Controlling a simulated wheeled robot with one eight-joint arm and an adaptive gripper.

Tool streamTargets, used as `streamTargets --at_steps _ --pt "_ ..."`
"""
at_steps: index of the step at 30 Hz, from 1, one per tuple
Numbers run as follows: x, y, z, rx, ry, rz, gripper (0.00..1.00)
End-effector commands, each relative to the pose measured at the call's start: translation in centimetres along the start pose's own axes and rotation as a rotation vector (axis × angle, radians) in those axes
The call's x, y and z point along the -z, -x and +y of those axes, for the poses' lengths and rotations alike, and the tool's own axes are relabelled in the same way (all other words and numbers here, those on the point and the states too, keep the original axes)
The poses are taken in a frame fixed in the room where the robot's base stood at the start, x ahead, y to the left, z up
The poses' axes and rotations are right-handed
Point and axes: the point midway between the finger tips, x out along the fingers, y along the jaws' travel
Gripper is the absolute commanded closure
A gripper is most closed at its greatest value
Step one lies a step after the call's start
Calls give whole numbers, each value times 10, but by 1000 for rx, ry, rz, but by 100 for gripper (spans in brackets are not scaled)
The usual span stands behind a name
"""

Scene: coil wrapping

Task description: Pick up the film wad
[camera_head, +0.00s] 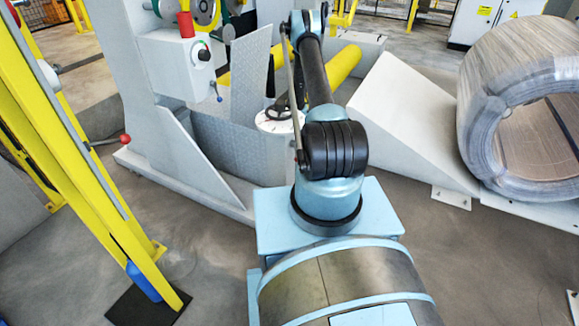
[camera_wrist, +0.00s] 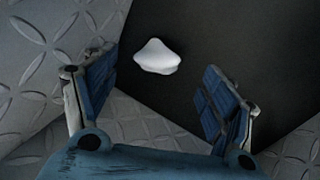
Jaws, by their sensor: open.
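The film wad (camera_wrist: 157,57) is a small white lump lying on a dark flat surface in the upper middle of the wrist view. My gripper (camera_wrist: 156,72) is open, with its blue-padded fingers apart on the left and right of the wad in the picture. Nothing is between the pads that I can see touching them. The wad looks a little beyond the fingertips, but I cannot tell the exact gap. In the head view my arm reaches away toward a machine, and I cannot make out the wad there.
Patterned metal plate (camera_wrist: 30,50) borders the dark surface (camera_wrist: 235,40). In the head view a grey machine (camera_head: 175,70) with upright plates stands left of my arm. A wrapped coil (camera_head: 500,90) rests at right beside a sloped grey block (camera_head: 410,120). A yellow post (camera_head: 75,150) stands at left.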

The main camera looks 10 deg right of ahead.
Motion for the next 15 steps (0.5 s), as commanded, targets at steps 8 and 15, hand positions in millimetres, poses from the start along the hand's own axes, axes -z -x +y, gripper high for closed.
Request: streamTargets --at_steps 8,15 --pt "3 -19 0 0 0 0 23" --pt "5 -49 1 0 0 0 23"
